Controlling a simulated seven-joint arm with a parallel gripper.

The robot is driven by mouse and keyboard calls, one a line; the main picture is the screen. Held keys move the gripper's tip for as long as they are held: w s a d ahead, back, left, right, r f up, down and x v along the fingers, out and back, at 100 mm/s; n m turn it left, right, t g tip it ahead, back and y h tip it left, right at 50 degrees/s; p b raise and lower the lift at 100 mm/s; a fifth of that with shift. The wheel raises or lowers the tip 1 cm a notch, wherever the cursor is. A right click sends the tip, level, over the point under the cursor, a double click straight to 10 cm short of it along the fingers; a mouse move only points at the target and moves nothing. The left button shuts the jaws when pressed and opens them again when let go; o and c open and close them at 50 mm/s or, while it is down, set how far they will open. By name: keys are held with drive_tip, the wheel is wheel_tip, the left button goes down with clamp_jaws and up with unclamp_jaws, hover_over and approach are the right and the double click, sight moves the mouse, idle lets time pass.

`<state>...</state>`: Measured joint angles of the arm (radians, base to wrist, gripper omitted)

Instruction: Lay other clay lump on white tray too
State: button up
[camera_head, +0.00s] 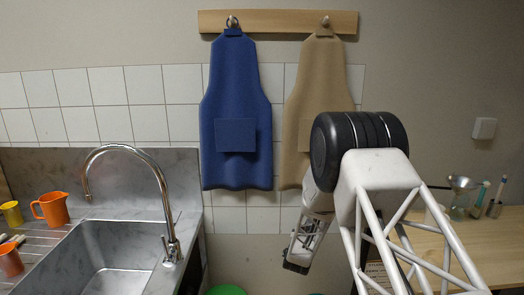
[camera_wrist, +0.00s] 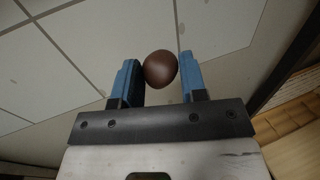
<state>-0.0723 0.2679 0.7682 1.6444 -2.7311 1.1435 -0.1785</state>
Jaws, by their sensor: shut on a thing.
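A brown, rounded clay lump (camera_wrist: 160,68) shows in the wrist view between the two blue fingers of my gripper (camera_wrist: 158,72). My gripper is shut on it and holds it near the fingertips. In the head view the lower end of my arm hangs in front of the wall, between the sink and the wooden table, and no lump can be made out there. The white tray does not show in either view, nor does another clay lump.
A sink (camera_head: 112,255) with a tall tap (camera_head: 170,245) stands at left, with an orange jug (camera_head: 52,208) beside it. A blue apron (camera_head: 235,110) and a tan apron (camera_head: 318,85) hang behind. A wooden table (camera_head: 470,255) at right carries a funnel and jars.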

idle(0.8)
drive_tip(key=s+d+f+m+g+h, duration=0.15)
drive_tip(key=s+d+f, duration=0.35)
drive_tip(key=s+f, duration=1.1)
drive_tip(key=s+d+f+m+h, duration=0.15)
drive_tip(key=s+d+f, duration=0.35)
drive_tip(key=s+f, duration=1.05)
drive_tip(key=s+a+f+n, duration=0.1)
drive_tip(key=s+a+f, duration=0.1)
drive_tip(key=s, duration=0.6)
drive_tip(key=s+a+f+n+y, duration=0.1)
drive_tip(key=s+a+f, duration=0.1)
drive_tip(key=s, duration=0.7)
drive_tip(key=shift+s+f+t, duration=0.15)
drive_tip(key=shift+f+t, duration=0.3)
drive_tip(key=shift+f, duration=0.2)
drive_tip(key=shift+a+f, duration=0.1)
drive_tip(key=shift+f, duration=2.85)
drive_tip(key=shift+f, duration=1.85)
drive_tip(key=shift+f, duration=0.15)
